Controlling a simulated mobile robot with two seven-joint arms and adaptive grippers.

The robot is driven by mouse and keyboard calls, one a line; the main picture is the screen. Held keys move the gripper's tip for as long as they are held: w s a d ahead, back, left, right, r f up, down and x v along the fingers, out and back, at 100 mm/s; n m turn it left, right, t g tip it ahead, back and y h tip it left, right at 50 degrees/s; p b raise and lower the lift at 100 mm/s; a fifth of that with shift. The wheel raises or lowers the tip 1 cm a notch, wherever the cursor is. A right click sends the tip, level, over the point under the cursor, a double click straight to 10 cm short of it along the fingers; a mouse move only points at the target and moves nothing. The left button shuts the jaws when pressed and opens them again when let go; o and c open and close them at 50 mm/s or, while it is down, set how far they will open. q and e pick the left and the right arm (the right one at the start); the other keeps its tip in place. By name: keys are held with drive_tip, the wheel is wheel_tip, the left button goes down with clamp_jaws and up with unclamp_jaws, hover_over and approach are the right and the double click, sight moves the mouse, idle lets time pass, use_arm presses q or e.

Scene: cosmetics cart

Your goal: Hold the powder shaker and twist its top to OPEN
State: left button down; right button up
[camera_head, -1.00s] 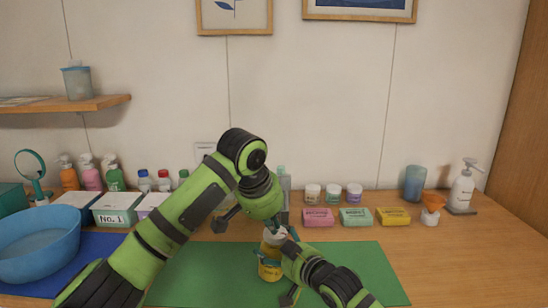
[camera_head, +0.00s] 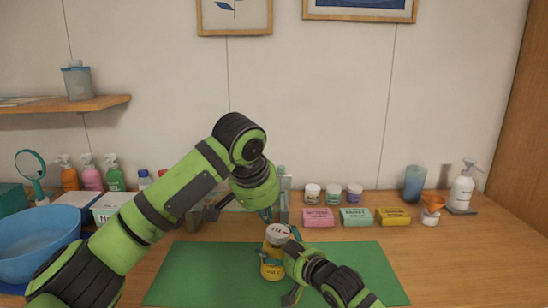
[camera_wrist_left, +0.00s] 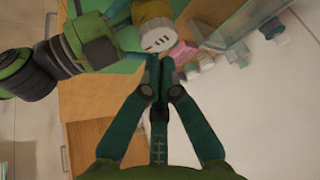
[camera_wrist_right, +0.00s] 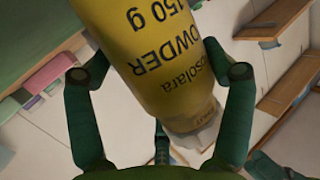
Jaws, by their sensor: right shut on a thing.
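The powder shaker has a yellow body (camera_head: 271,269) and a whitish top (camera_head: 277,235) with dark marks. It stands nearly upright above the green mat. My right gripper (camera_head: 272,260) is shut around the body; the right wrist view shows the yellow body (camera_wrist_right: 160,60) between its fingers, with printed text. My left gripper (camera_head: 267,214) is just above and behind the top, apart from it as far as I can tell. In the left wrist view its fingertips (camera_wrist_left: 160,68) are together and empty, with the marked top (camera_wrist_left: 158,38) just beyond them.
The green mat (camera_head: 355,275) has free room right of the shaker. Pink (camera_head: 318,218), green (camera_head: 355,217) and yellow (camera_head: 392,217) soap boxes lie behind it. A blue basin (camera_head: 38,245) and several bottles stand at the left. A white pump bottle (camera_head: 462,190) stands far right.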

use_arm(q)
wheel_tip(320, 180, down, 6)
drive_tip(key=shift+w+a+f, duration=0.15)
drive_tip(key=shift+a+f, duration=0.1)
drive_tip(key=shift+w+d, duration=0.35)
drive_tip(key=shift+w, duration=0.1)
idle(1.2)
drive_tip(key=shift+s+d+f, duration=0.1)
drive_tip(key=shift+d+f, duration=0.05)
drive_tip(key=shift+d, duration=0.05)
drive_tip(key=shift+s+d, duration=0.2)
drive_tip(key=shift+d, duration=0.1)
idle(0.3)
drive_tip(key=shift+f, duration=0.1)
drive_tip(key=shift+s, duration=0.35)
wheel_tip(320, 180, up, 6)
hover_over(270, 243)
drive_tip(key=s, duration=0.3)
drive_tip(key=shift+d+r, duration=0.15)
drive_tip(key=shift+r, duration=0.05)
